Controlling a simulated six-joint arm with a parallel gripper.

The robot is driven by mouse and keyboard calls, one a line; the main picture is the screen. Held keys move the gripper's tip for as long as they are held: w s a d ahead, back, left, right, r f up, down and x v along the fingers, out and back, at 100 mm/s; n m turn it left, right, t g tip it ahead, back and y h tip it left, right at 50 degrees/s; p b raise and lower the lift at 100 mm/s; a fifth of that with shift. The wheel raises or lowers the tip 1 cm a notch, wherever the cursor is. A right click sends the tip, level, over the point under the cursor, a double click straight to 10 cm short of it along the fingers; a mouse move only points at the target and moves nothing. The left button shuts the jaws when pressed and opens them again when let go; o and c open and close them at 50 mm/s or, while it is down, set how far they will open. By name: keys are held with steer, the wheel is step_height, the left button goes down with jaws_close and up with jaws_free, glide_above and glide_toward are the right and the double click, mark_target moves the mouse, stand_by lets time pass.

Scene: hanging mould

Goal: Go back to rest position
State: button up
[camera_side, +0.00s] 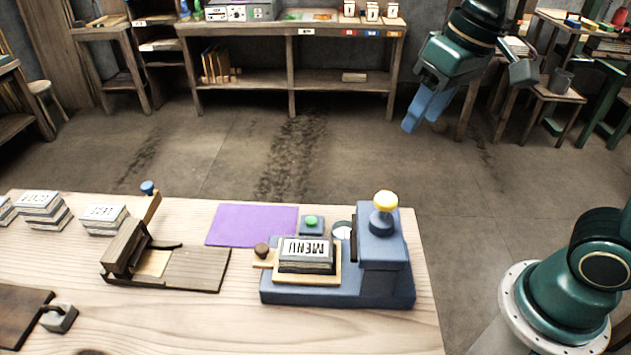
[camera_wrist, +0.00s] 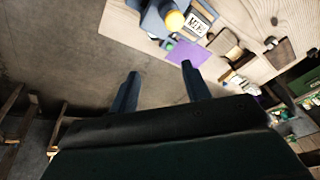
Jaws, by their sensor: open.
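My gripper (camera_side: 424,112) hangs in the air at the upper right of the side view, beyond the far edge of the wooden table (camera_side: 330,335). It is well away from everything on the table. In the wrist view my gripper (camera_wrist: 160,72) shows two blue fingers spread apart with nothing between them. The blue press (camera_side: 380,260) with a yellow knob stands at the table's right end. A block of cards marked MENU (camera_side: 306,252) sits in its wooden tray. The press also shows at the top of the wrist view (camera_wrist: 155,20).
A purple mat (camera_side: 252,225), a wooden hinged frame (camera_side: 165,265) and stacks of printed cards (camera_side: 42,208) lie on the table. A shelf bench (camera_side: 290,60) stands along the back wall. The floor between table and bench is clear.

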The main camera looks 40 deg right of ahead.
steer(key=s+d+f+t, duration=0.1)
steer(key=s+d, duration=0.1)
steer(key=s, duration=0.3)
steer(key=s+d+f+t+h, duration=0.1)
steer(key=s+d, duration=0.2)
steer(key=s, duration=0.2)
steer(key=shift+s+d+t, duration=0.15)
steer(key=shift+d+t, duration=0.05)
steer(key=shift+t, duration=0.1)
